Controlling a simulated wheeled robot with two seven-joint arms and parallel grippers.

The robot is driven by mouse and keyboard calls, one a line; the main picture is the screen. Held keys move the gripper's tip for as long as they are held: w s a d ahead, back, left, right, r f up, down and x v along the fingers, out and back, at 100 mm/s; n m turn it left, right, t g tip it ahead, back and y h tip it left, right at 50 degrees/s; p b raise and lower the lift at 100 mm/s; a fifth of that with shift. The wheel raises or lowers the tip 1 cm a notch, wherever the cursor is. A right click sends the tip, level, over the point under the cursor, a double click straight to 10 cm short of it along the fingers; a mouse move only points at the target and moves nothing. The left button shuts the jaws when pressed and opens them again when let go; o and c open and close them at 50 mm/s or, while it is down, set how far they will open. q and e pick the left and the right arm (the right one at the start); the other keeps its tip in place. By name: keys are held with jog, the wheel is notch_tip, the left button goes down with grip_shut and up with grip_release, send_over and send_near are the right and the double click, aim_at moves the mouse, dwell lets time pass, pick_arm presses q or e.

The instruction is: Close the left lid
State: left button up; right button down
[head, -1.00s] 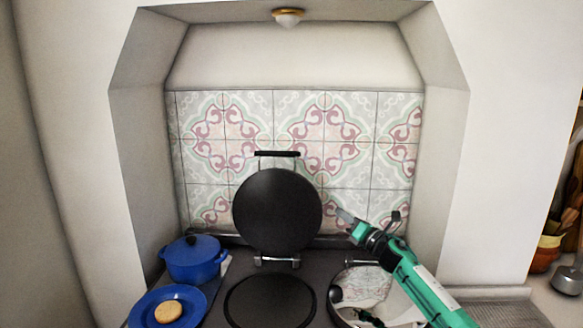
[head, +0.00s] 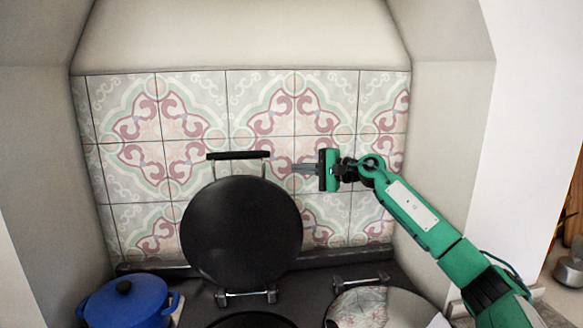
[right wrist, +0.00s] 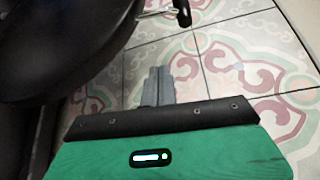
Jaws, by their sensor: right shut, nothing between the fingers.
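The left lid (head: 241,232) is a round black plate standing raised on its hinge (head: 246,297), with a black bar handle (head: 238,155) on two metal posts at its top. Below it, the dark round hot plate (head: 252,321) shows only at its back edge. My right gripper (head: 296,169) is shut and empty, pointing left, just right of the handle's right post in the head view. I cannot tell whether it touches. In the right wrist view the closed fingers (right wrist: 157,86) lie below the handle end (right wrist: 183,12), with the lid (right wrist: 60,45) at upper left. My left gripper is not in view.
A blue pot (head: 127,303) stands at the lower left. The right lid (head: 380,308), shiny and lying down, is below my right arm. The tiled wall (head: 180,130) is close behind the lid, and alcove walls bound both sides.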

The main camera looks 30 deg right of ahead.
jog(key=w+a+p, duration=0.1)
jog(key=a+p, duration=0.1)
jog(key=w+a+p, duration=0.1)
jog(key=a+p, duration=0.1)
jog(key=w+a+p, duration=0.1)
jog(key=a+p, duration=0.1)
jog(key=shift+w+a+r, duration=0.1)
jog(key=shift+w+a, duration=0.2)
jog(key=shift+w, duration=0.1)
jog(key=shift+a, duration=0.2)
jog(key=shift+s, duration=0.1)
